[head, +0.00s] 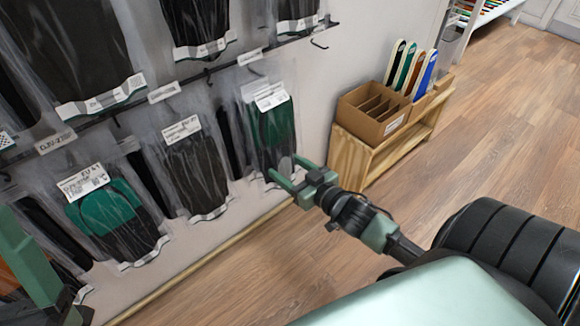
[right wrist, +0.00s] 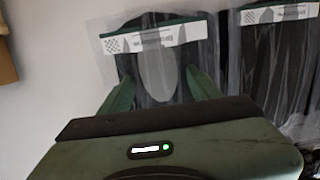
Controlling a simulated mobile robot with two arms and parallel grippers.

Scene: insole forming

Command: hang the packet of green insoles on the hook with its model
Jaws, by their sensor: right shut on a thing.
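A clear packet of green and dark insoles (head: 276,128) with a white label is at the right end of the lower row on the wall. My right gripper (head: 282,172) is shut on this packet near its lower end. In the right wrist view the packet (right wrist: 158,72) lies between the two fingers, with a white printed strip across it. A tag (head: 250,57) on the rail is just above the packet. The packet's top end is hard to make out, so I cannot tell if it is on a hook.
Another green packet (head: 106,212) and a dark packet (head: 197,172) hang to the left. More dark packets hang above. An empty hook (head: 319,43) sticks out at upper right. A wooden shelf (head: 365,155) with a cardboard box (head: 362,124) stands right.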

